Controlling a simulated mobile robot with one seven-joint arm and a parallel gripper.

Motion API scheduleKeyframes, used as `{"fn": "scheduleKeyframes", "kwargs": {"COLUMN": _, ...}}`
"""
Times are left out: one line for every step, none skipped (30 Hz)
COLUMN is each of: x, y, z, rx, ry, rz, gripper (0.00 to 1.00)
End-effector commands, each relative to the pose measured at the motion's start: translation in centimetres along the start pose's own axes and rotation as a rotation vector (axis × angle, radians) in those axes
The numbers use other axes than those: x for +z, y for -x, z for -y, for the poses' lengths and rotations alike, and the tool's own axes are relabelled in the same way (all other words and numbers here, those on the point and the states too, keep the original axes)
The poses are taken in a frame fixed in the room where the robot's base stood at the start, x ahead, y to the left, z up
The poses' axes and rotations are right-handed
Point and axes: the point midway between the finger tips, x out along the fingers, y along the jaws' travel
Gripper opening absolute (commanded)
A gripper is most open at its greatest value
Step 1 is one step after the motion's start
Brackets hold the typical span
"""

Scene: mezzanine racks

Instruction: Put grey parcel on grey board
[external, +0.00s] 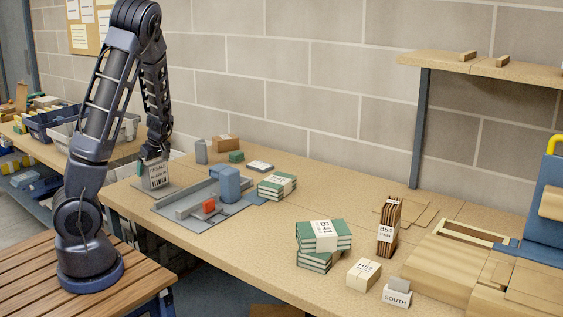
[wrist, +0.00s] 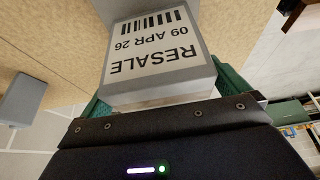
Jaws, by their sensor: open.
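The grey parcel (external: 156,177), a box with a white "RESALE" label, stands at the left end of the bench in the external view. It fills the upper middle of the wrist view (wrist: 158,50). A flat grey board (external: 172,187) shows at its foot, and the parcel appears to stand on it. My gripper (external: 153,160) is at the top of the parcel, pointing down. In the wrist view its green fingers (wrist: 165,96) are apart, one on each side of the parcel. Whether they touch it is hidden.
Right of the board is a grey tray (external: 180,212) with a blue block (external: 229,184) and a red piece (external: 208,206). A grey bottle (external: 201,151) and a brown box (external: 226,143) stand behind. Green book stacks (external: 322,238) lie further right. Bins (external: 75,130) are at left.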

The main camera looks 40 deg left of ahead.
Motion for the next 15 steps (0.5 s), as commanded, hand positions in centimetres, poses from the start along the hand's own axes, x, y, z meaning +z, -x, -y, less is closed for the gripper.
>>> {"fn": "scheduleKeyframes", "kwargs": {"x": 0.1, "y": 0.4, "z": -0.1, "rx": 0.002, "ry": -0.002, "rz": 0.000, "gripper": 1.00}}
{"fn": "scheduleKeyframes", "kwargs": {"x": 0.1, "y": 0.7, "z": -0.1, "rx": 0.002, "ry": -0.003, "rz": 0.000, "gripper": 1.00}}
{"fn": "scheduleKeyframes", "kwargs": {"x": 0.1, "y": 1.1, "z": -0.1, "rx": 0.003, "ry": -0.003, "rz": 0.000, "gripper": 1.00}}
{"fn": "scheduleKeyframes", "kwargs": {"x": 0.1, "y": 1.4, "z": -0.1, "rx": 0.003, "ry": -0.002, "rz": 0.000, "gripper": 1.00}}
{"fn": "scheduleKeyframes", "kwargs": {"x": 0.1, "y": 1.7, "z": -0.1, "rx": 0.004, "ry": -0.003, "rz": 0.001, "gripper": 1.00}}
{"fn": "scheduleKeyframes", "kwargs": {"x": 0.1, "y": 2.1, "z": -0.1, "rx": 0.003, "ry": -0.002, "rz": 0.001, "gripper": 1.00}}
{"fn": "scheduleKeyframes", "kwargs": {"x": 0.1, "y": 2.4, "z": -0.1, "rx": 0.003, "ry": -0.001, "rz": 0.001, "gripper": 1.00}}
{"fn": "scheduleKeyframes", "kwargs": {"x": 0.1, "y": 2.8, "z": -0.1, "rx": 0.004, "ry": -0.003, "rz": 0.000, "gripper": 1.00}}
{"fn": "scheduleKeyframes", "kwargs": {"x": 0.1, "y": 3.2, "z": -0.1, "rx": 0.003, "ry": -0.003, "rz": 0.001, "gripper": 1.00}}
{"fn": "scheduleKeyframes", "kwargs": {"x": 0.1, "y": 3.5, "z": -0.1, "rx": 0.003, "ry": -0.003, "rz": 0.001, "gripper": 1.00}}
{"fn": "scheduleKeyframes", "kwargs": {"x": 0.1, "y": 3.8, "z": -0.1, "rx": 0.004, "ry": -0.003, "rz": 0.001, "gripper": 1.00}}
{"fn": "scheduleKeyframes", "kwargs": {"x": 0.1, "y": 4.2, "z": -0.1, "rx": 0.003, "ry": -0.002, "rz": 0.001, "gripper": 1.00}}
{"fn": "scheduleKeyframes", "kwargs": {"x": 0.1, "y": 4.5, "z": -0.1, "rx": 0.003, "ry": -0.002, "rz": 0.001, "gripper": 1.00}}
{"fn": "scheduleKeyframes", "kwargs": {"x": 0.1, "y": 4.9, "z": -0.1, "rx": 0.003, "ry": -0.002, "rz": 0.001, "gripper": 1.00}}
{"fn": "scheduleKeyframes", "kwargs": {"x": 0.1, "y": 5.3, "z": -0.1, "rx": 0.004, "ry": -0.002, "rz": 0.001, "gripper": 1.00}}
